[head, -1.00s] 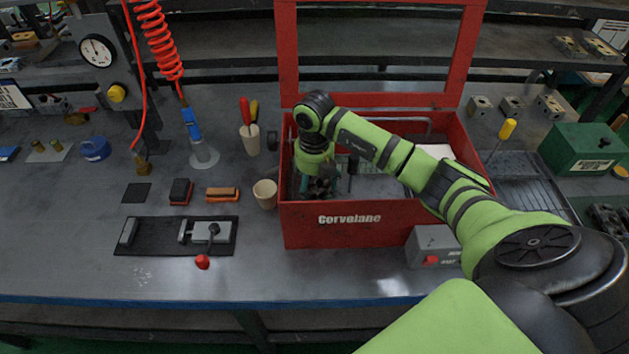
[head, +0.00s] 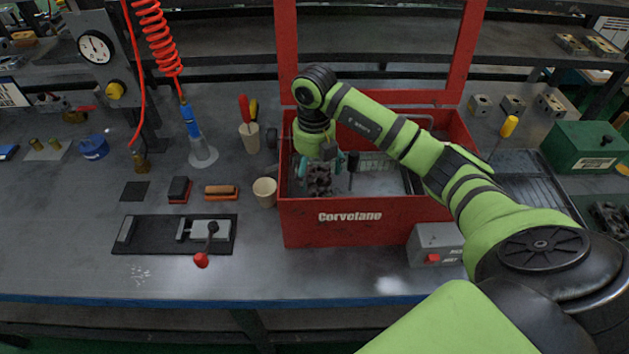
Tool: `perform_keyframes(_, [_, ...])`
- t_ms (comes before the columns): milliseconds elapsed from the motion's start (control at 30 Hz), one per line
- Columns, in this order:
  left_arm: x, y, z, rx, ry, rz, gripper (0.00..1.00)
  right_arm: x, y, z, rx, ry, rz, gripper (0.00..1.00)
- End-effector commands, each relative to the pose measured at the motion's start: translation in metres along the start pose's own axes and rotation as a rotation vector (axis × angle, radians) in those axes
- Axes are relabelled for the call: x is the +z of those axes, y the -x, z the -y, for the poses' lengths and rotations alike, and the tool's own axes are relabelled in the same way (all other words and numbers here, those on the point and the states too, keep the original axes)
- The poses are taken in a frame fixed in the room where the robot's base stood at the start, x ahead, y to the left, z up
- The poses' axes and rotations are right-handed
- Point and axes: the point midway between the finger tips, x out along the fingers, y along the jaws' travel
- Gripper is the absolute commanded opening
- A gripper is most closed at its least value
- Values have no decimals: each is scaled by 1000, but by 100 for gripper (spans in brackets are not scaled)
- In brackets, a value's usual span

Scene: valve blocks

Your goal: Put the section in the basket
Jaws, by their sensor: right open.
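A dark, lumpy metal piece (head: 319,181), which looks like the section, sits inside the red Corvelane tub (head: 300,225), at its left. My right gripper (head: 318,160) is just above it, pointing down, with its jaws open. Whether the fingers still touch the piece I cannot tell. A pale mesh-like part (head: 376,163), possibly of the basket, shows inside the tub behind the piece. My forearm hides part of the tub's interior. My left gripper is not in view.
A grey control box with a red button (head: 432,258) stands at the tub's front right. A beige cup (head: 265,191) stands close to its left side. A toggle clamp (head: 211,232) lies on a black plate at left.

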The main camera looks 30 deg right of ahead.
Motion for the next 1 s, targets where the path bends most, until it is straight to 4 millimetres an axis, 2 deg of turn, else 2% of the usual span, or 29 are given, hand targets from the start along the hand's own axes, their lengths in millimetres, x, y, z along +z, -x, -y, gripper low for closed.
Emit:
perform_keyframes(33, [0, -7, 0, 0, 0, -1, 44, 2, 10, 0, 2, -1, 8, 89])
perform_keyframes(200, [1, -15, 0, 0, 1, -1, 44, 1, 46, 0, 2, -1, 5, 89])
perform_keyframes(333, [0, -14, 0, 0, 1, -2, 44, 1, 66, 0, 0, -2, 4, 89])
perform_keyframes(500, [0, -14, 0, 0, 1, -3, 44, 0, 75, 0, -1, -1, 1, 89])
perform_keyframes(833, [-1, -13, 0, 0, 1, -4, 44, 0, 77, 0, -1, -1, 0, 89])
perform_keyframes(1000, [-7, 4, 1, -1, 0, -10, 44, 0, 94, 0, 2, 1, -1, 89])
